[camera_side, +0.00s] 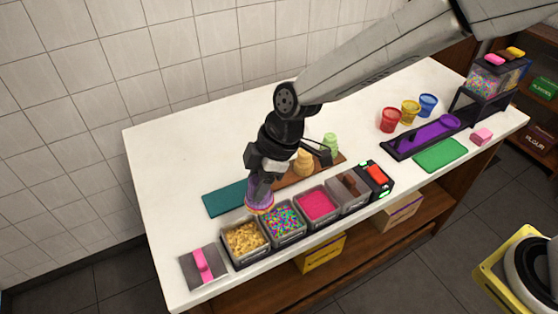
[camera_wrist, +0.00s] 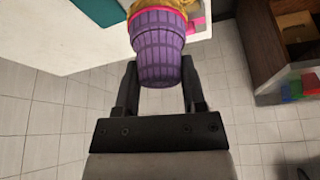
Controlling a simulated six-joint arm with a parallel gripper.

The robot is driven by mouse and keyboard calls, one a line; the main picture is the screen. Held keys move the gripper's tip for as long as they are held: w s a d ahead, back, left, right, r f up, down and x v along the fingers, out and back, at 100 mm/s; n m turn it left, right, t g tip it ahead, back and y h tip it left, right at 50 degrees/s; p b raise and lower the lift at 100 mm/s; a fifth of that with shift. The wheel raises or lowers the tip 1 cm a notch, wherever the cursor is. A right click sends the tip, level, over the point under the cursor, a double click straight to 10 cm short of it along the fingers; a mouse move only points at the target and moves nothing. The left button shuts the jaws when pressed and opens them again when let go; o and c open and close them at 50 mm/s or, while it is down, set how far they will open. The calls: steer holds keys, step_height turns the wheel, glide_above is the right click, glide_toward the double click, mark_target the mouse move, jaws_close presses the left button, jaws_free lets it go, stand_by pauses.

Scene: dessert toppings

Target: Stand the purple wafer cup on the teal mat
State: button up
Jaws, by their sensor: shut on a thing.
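The purple wafer cup (camera_side: 259,195) is held between the fingers of my gripper (camera_side: 262,180), in front of the teal mat's right part and close behind the topping bins. In the wrist view the cup (camera_wrist: 160,48) has its narrow base towards my gripper (camera_wrist: 160,88) and its pink rim away from it; in the side view the rim faces down. Golden stuff shows beyond the rim; I cannot tell if it is in the cup or behind it. The teal mat (camera_side: 218,202) lies bare on the white counter; a corner of it (camera_wrist: 100,8) shows in the wrist view.
Bins of golden crumbs (camera_side: 244,239), sprinkles (camera_side: 283,222) and pink topping (camera_side: 317,205) line the front. A tan cup (camera_side: 303,163) and a green cup (camera_side: 331,143) stand on a brown strip to the right. The counter (camera_side: 165,165) is clear at left.

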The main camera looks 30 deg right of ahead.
steer(key=shift+m+t, duration=0.4)
steer(key=shift+m, duration=0.5)
steer(key=d, duration=0.1)
steer(key=d+r, duration=0.1)
steer(key=d, duration=0.2)
steer(key=shift+w+d+r, duration=0.2)
steer(key=shift+d+r, duration=0.05)
steer(key=shift+r, duration=0.1)
steer(key=shift+w, duration=0.1)
steer(key=w+a+f, duration=0.6)
steer(key=w+f, duration=0.3)
steer(key=w, duration=0.2)
steer(key=shift+w+a+f, duration=0.15)
steer(key=shift+w+f, duration=0.05)
steer(key=shift+w, duration=0.15)
steer(key=shift+f, duration=0.1)
steer(key=shift+w+a+f, duration=0.1)
steer(key=shift+w+f, duration=0.05)
steer(key=shift+w, duration=0.05)
steer(key=shift+f, duration=1.55)
steer(key=shift+f, duration=0.15)
